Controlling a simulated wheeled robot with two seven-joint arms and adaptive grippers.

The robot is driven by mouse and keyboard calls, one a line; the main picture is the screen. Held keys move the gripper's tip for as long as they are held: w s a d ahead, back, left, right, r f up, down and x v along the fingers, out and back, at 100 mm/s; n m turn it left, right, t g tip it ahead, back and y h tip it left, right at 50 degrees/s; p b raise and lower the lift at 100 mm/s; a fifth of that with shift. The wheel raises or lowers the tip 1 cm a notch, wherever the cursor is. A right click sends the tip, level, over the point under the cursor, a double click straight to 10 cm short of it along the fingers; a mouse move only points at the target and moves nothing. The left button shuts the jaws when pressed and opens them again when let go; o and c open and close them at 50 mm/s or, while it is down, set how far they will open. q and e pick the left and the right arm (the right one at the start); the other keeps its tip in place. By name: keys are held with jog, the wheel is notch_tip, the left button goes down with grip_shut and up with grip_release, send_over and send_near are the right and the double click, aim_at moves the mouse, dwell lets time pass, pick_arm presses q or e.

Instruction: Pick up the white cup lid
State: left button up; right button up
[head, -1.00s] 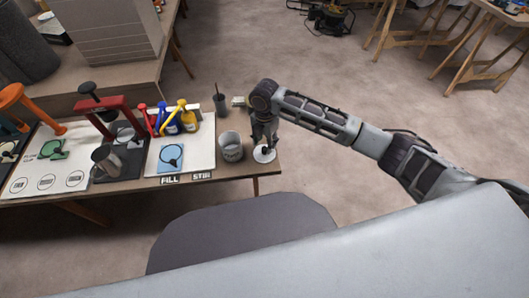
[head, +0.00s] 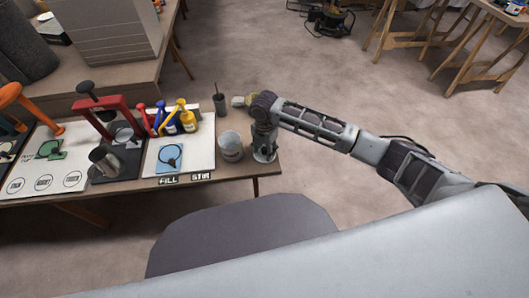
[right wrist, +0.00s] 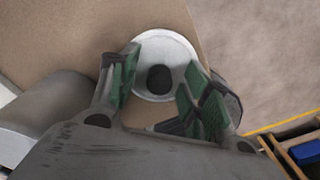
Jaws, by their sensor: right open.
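The white cup lid (right wrist: 150,46), a round disc with a dark knob (right wrist: 159,79) at its middle, lies on the table near its right edge. My right gripper (right wrist: 157,76) is open over it, pointing down. Its green-padded fingers stand left and right of the knob, apart from it. In the head view my right gripper (head: 265,153) hides most or all of the lid. Whether the fingertips touch the lid's disc, I cannot tell. My left gripper is not in view.
A dark tumbler (head: 220,104) and a small yellowish block (head: 239,101) are behind. A white board (head: 201,150) with bright bottles lies further left. The table's right edge is close; beyond it is floor.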

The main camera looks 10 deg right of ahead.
aim_at(265, 148)
jog(key=c, duration=0.9)
jog(key=shift+r, duration=0.15)
jog(key=shift+r, duration=0.4)
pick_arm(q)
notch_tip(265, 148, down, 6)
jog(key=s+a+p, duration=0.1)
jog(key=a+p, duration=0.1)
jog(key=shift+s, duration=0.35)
pick_arm(e)
jog(key=shift+r, duration=4.5)
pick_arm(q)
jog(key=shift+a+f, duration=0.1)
